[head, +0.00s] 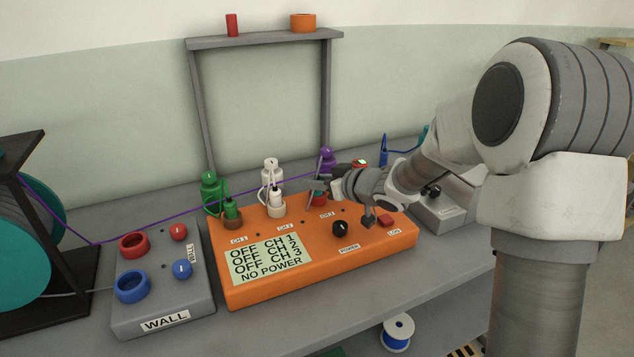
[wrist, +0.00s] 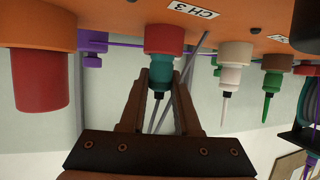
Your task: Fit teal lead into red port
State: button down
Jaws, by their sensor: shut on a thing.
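The orange box (head: 375,240) has channel ports along its back edge. The red port (head: 321,199) is the rightmost of these, at the CH 3 label. It also shows in the wrist view (wrist: 164,38). The teal lead's plug (wrist: 161,68) is in line with the red port and meets its mouth; how deep it sits cannot be told. My gripper (wrist: 160,82) is shut on the teal plug, one finger on each side. In the head view my gripper (head: 321,185) is at the red port and hides much of the plug.
A green plug (head: 231,209) and a white plug (head: 276,197) stand in the neighbouring ports. Purple (head: 327,157), white and green connectors stand behind the box. A purple cable (head: 130,235) crosses at left. A grey WALL box (head: 165,290) stands left, a grey frame (head: 195,110) behind.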

jog(key=c, duration=0.6)
grip_release()
jog(key=shift+f, duration=0.1)
